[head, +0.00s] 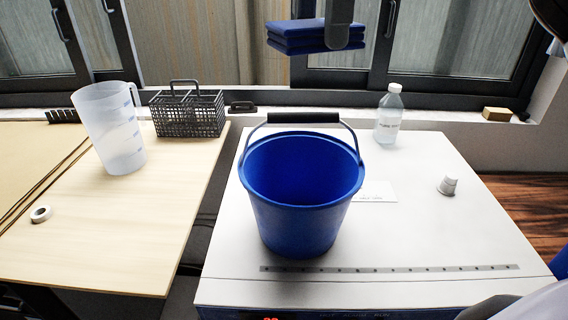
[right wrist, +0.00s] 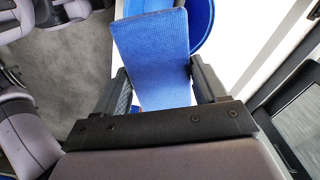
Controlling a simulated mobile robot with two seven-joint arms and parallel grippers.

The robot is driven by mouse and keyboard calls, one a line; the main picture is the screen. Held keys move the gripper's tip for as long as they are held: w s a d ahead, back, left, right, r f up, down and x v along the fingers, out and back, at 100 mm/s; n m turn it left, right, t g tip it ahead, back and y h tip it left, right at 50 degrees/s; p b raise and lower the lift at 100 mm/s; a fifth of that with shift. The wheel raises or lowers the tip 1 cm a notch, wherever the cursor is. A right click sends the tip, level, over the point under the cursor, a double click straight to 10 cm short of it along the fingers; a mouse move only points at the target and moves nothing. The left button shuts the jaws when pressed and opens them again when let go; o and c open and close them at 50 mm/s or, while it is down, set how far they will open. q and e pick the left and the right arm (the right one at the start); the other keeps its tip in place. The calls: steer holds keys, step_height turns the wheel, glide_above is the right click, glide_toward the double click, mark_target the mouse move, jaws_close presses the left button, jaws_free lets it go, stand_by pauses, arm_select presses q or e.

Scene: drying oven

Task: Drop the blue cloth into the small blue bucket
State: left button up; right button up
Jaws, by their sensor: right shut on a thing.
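The small blue bucket (head: 300,215) stands upright on the white top of the oven, with its dark-gripped handle at the back. Its visible inside is empty. The folded blue cloth (head: 300,40) is held up high, above and behind the bucket in the head view. My right gripper (head: 338,30) is shut on the cloth. In the right wrist view the cloth (right wrist: 155,60) lies between the two fingers of my right gripper (right wrist: 160,88), and part of the bucket (right wrist: 200,25) shows beyond it. My left gripper is not in view.
On the wooden table (head: 110,230) at left are a measuring jug (head: 110,130), a black wire basket (head: 187,113) and a tape roll (head: 41,213). Windows are behind.

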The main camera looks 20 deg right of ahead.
steer(key=shift+w+f, duration=0.1)
steer(key=shift+w, duration=0.25)
steer(key=shift+s+f, duration=0.15)
steer(key=shift+f, duration=2.7)
steer(key=o, duration=1.1)
steer(key=shift+r, duration=0.1)
steer(key=shift+r, duration=3.45)
